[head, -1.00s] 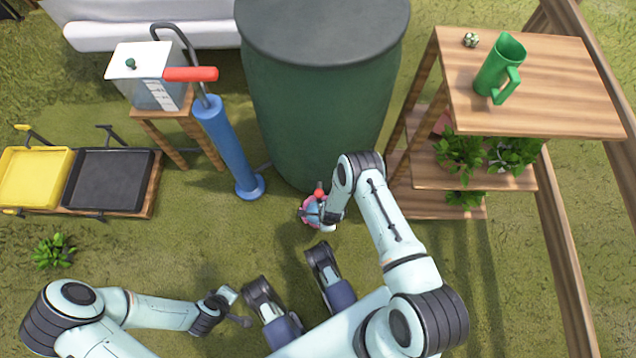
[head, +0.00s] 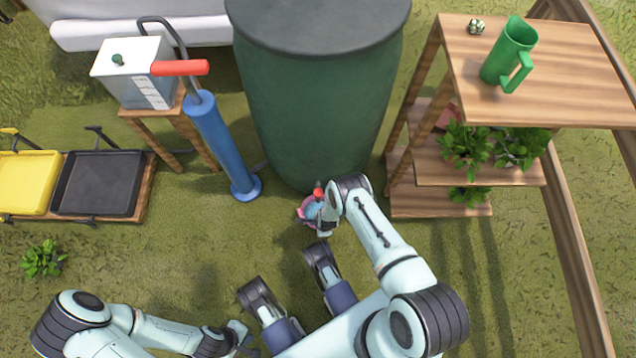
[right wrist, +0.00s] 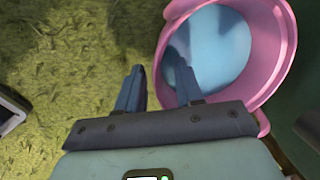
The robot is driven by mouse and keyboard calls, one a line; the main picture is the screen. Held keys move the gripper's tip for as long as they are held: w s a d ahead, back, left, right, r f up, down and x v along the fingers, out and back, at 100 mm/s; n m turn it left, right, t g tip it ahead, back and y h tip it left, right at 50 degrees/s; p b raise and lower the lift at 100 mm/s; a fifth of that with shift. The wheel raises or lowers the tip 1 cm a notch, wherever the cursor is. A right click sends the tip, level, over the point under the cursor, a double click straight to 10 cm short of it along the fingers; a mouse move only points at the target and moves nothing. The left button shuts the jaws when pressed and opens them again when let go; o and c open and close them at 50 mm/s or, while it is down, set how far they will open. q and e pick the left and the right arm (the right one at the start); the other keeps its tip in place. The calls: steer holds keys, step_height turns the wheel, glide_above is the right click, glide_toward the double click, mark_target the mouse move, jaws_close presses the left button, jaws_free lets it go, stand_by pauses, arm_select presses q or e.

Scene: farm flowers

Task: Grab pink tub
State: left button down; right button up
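The pink tub (head: 305,213) sits on the grass at the foot of the dark green barrel. In the right wrist view the tub (right wrist: 272,62) fills the upper right, with a light blue inside. My right gripper (right wrist: 158,85) is open at its rim: one finger overlaps the tub's opening and the other is over grass outside, with a gap between them. In the head view my right wrist partly hides the tub and fingers. My left gripper (head: 242,336) is low over the grass, away from the tub; its finger gap is unclear.
The barrel (head: 320,110) stands right behind the tub. A wooden shelf (head: 560,90) with a green jug (head: 510,55) and plants is at the right. A blue pump (head: 222,140) stands left of the barrel.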

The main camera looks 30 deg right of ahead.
jaws_close()
stand_by(1.4)
